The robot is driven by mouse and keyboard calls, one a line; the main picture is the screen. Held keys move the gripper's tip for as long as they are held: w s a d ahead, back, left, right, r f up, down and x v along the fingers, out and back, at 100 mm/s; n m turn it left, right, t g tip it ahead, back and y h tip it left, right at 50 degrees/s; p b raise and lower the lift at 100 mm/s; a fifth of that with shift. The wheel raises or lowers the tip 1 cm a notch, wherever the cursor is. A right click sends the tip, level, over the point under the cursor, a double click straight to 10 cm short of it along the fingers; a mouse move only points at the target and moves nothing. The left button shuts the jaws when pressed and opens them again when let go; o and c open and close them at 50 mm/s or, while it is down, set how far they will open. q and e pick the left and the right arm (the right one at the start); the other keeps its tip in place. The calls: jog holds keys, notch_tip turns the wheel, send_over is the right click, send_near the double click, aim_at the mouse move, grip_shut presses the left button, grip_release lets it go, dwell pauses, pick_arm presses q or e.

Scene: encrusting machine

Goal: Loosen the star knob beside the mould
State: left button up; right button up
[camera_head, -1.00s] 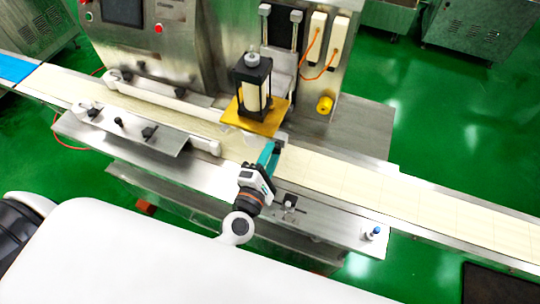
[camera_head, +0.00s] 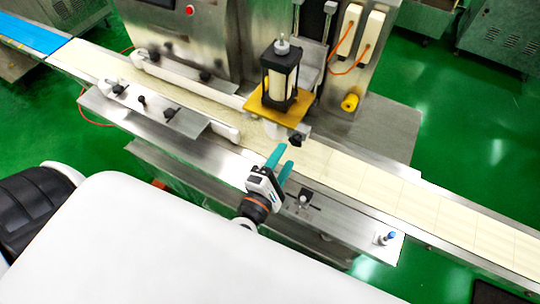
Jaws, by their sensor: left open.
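The mould is a black-framed cylinder unit (camera_head: 279,76) on a yellow plate (camera_head: 268,108), above the conveyor belt. A dark star knob (camera_head: 297,138) sits beside it, at the plate's near right corner. My left gripper (camera_head: 282,161) has two teal fingers spread apart with nothing between them. Its fingertips are over the near side of the belt, just short of the knob, with a small gap visible in the picture. The knob shows clear of the fingers. My right gripper is not in view.
The pale belt (camera_head: 432,212) runs from upper left to lower right. White guide rails (camera_head: 186,85) and a side plate with dark knobs (camera_head: 150,108) stand at left. A steel plate with a blue-topped fitting (camera_head: 391,237) lies at right. A yellow knob (camera_head: 350,102) is behind.

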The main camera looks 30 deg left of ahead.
pick_arm(q)
jog(key=s+b, duration=0.2)
jog(key=s, duration=0.6)
jog(key=shift+a, duration=0.15)
jog(key=shift+f, duration=0.1)
